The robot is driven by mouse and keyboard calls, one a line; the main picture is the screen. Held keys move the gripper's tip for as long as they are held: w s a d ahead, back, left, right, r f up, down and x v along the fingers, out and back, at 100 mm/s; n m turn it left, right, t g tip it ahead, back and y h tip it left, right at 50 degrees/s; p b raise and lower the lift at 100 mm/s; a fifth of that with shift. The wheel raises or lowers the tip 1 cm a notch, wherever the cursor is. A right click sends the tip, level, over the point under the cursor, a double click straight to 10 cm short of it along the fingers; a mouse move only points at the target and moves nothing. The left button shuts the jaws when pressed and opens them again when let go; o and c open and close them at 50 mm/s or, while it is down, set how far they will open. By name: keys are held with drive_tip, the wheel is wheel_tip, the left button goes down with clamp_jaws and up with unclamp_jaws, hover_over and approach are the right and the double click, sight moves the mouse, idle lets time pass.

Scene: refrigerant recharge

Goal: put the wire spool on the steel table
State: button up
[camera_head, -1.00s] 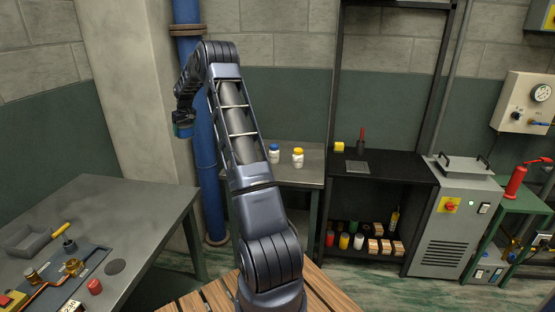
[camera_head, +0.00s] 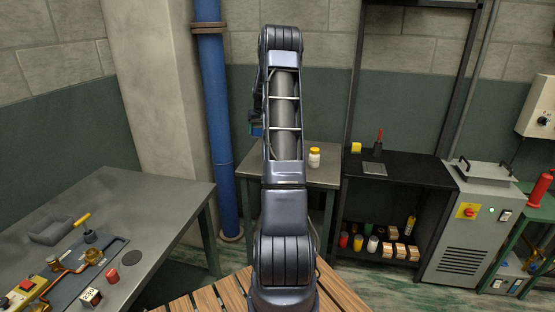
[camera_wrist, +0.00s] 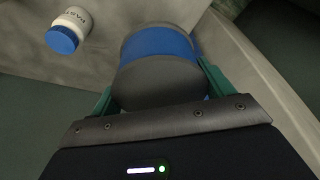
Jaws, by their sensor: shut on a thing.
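The wire spool (camera_wrist: 160,50), with dark grey flanges and a blue winding, is between the teal fingers of my gripper (camera_wrist: 158,88) in the wrist view. My gripper is shut on it. In the head view my gripper (camera_head: 256,128) is mostly hidden behind my arm, and a bit of blue shows there. It is in front of the back wall, near the left side of a small grey metal-looking table (camera_head: 328,177). That back table may be the steel table. A larger grey table (camera_head: 165,205) stands at the left.
A blue-lidded white jar (camera_wrist: 73,30) stands near the spool in the wrist view. A yellow-capped jar (camera_head: 314,158) stands on the back table. A blue pipe (camera_head: 216,110) rises left of it. A black shelf (camera_head: 405,172) stands right. Tools and fittings crowd the left table's front.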

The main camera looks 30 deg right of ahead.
wheel_tip(320, 180, down, 19)
drive_tip(key=shift+r, duration=0.2)
idle(0.4)
drive_tip(key=shift+f, duration=0.15)
drive_tip(key=o, duration=1.3)
